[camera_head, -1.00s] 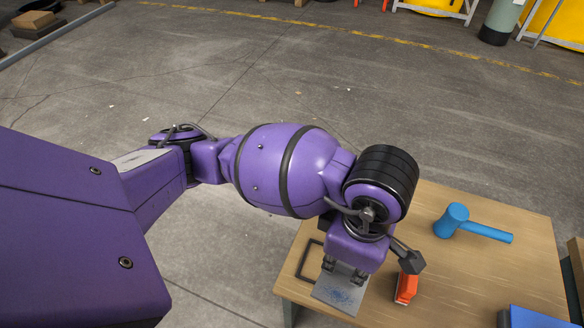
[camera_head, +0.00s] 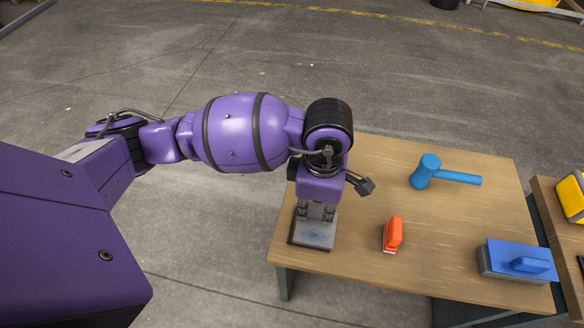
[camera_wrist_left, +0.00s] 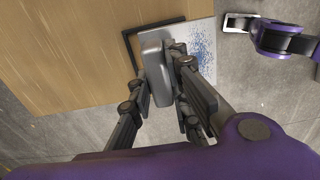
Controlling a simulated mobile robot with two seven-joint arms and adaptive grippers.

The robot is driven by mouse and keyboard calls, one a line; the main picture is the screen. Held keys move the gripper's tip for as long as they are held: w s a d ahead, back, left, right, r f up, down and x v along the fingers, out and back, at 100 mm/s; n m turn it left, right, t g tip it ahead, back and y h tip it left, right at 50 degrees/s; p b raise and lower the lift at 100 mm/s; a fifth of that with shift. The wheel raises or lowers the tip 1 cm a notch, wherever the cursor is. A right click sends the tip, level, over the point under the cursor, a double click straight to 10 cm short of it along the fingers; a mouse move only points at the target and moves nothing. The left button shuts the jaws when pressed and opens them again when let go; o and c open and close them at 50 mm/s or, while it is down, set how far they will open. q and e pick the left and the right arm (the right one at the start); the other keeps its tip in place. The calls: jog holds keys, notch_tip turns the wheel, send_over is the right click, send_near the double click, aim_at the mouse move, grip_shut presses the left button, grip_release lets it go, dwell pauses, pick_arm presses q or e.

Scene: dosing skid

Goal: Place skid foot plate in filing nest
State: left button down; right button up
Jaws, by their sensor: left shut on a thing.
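The skid foot plate (camera_head: 315,233) is a flat grey plate with blue speckles and, in the left wrist view, a raised grey block (camera_wrist_left: 155,58). My left gripper (camera_head: 316,212) is shut on this block and points down at the table's near left corner. The filing nest (camera_head: 291,241) is a thin black frame on the table, mostly hidden beneath the plate. In the left wrist view the nest's dark edge (camera_wrist_left: 127,45) shows beside the block, with the speckled part (camera_wrist_left: 202,50) on the other side. I cannot tell whether the plate touches the nest. My right gripper is not in view.
On the wooden table (camera_head: 370,190) lie an orange-red tool (camera_head: 393,233) right of the plate, a blue mallet (camera_head: 428,172) farther back, and a blue-topped block with a handle (camera_head: 518,260) at the right. The table's left and front edges are close to the plate.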

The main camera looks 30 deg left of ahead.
pick_arm(q)
jog(key=w+f, duration=0.1)
jog(key=a+f, duration=0.1)
jog(key=w+f, duration=0.1)
jog(key=shift+w+a+f, duration=0.3)
jog(key=shift+w, duration=0.05)
jog(key=shift+f+b, duration=0.3)
jog(key=shift+f, duration=1.25)
jog(key=shift+f, duration=0.2)
jog(key=c, duration=1.6)
grip_release()
jog(key=shift+c, duration=0.2)
notch_tip(320, 180, up, 12)
jog(key=p, duration=0.1)
jog(key=shift+r, duration=0.25)
